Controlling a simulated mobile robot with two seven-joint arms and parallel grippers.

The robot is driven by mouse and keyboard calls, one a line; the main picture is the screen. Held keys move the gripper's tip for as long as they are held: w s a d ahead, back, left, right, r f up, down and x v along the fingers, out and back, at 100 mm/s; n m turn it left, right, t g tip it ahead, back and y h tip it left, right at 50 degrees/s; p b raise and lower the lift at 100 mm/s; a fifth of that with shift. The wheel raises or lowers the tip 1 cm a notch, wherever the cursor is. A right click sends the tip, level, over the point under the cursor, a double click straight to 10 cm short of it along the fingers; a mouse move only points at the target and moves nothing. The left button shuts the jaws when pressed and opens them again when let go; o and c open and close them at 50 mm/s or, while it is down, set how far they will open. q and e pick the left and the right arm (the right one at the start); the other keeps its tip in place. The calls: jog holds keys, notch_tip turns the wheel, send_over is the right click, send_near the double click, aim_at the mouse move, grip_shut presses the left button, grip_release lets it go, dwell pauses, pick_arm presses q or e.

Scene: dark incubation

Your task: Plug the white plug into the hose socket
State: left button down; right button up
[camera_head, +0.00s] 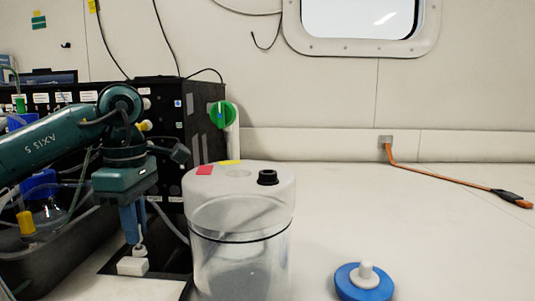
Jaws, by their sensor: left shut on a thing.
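My left gripper (135,232) points down at the left, its blue fingers shut on a small white piece that looks like the white plug (139,249). Directly below it is a white block (132,267) on the dark patch of the bench, which may be the hose socket. The plug's lower end meets or overlaps the block in this view; I cannot tell whether it is inserted. A pale hose (172,223) curves down just right of the gripper. My right gripper is not in view.
A clear cylindrical vessel (241,262) with a black port on its lid stands close right of the gripper. A black cabinet (201,130) is behind, a grey tray (60,257) left. A blue disc with a white knob (364,280) lies right; the right bench is mostly clear.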

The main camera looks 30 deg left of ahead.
pick_arm(q)
jog(key=shift+f+b, duration=0.55)
jog(key=shift+f, duration=0.05)
dwell(0.3)
jog(key=c, duration=1.4)
grip_release()
jog(key=shift+o, duration=0.2)
